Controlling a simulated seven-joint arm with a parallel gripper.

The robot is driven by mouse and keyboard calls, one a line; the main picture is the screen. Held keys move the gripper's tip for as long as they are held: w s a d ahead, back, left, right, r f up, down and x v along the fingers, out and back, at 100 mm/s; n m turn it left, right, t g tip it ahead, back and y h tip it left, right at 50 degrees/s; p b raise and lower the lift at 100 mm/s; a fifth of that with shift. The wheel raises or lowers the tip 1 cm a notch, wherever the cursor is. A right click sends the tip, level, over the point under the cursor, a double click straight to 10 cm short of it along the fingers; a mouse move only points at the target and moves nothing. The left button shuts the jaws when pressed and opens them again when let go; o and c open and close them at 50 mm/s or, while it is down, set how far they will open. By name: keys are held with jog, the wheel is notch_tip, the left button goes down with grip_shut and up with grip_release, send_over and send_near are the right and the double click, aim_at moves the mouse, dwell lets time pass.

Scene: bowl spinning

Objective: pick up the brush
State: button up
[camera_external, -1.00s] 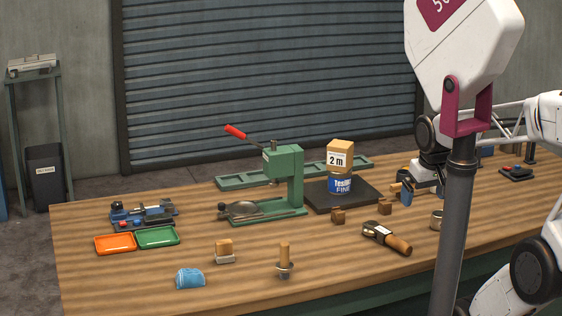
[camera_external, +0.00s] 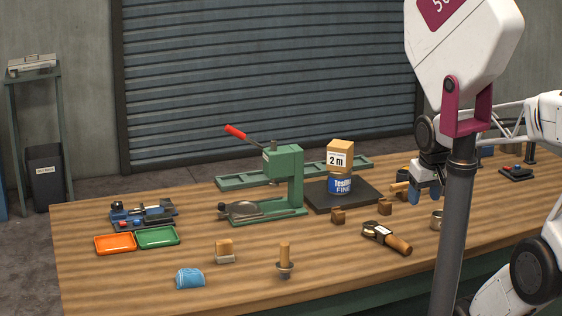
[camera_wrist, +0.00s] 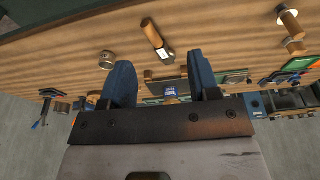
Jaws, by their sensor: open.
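The brush is not certain to me. A small wooden block with a pale lower part (camera_external: 225,250), brush-like, stands at the front left of the table. A tool with a wooden handle and a dark, labelled head (camera_external: 387,238) lies at the front right; it also shows in the wrist view (camera_wrist: 152,34). My gripper (camera_external: 424,198) is open and empty above the right part of the table, behind that tool and far from the block. In the wrist view its blue fingers (camera_wrist: 160,58) stand apart with nothing held between them. The pole partly hides my arm.
A green press (camera_external: 285,180) with a red lever stands mid-table. A blue tin (camera_external: 340,184) under a box stands on a dark plate. An upright wooden peg (camera_external: 284,258), a blue cloth-like piece (camera_external: 190,278) and a ring-shaped cup (camera_external: 437,220) are nearby. Front wood between them is free.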

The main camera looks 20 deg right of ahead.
jog(key=w+a+f+n+t, duration=0.2)
jog(key=w+f+t, duration=0.15)
jog(key=w, duration=0.45)
jog(key=n+t+y, duration=0.3)
jog(key=n+y, duration=0.5)
jog(key=y, duration=0.3)
send_over(285, 261)
jog(key=s+d, duration=0.3)
jog(key=d, duration=0.2)
notch_tip(285, 261, down, 11)
jog(key=shift+w+a+g, duration=0.2)
jog(key=shift+w+g, duration=0.05)
jog(key=shift+w+a+f, duration=0.1)
jog(key=shift+x, duration=1.15)
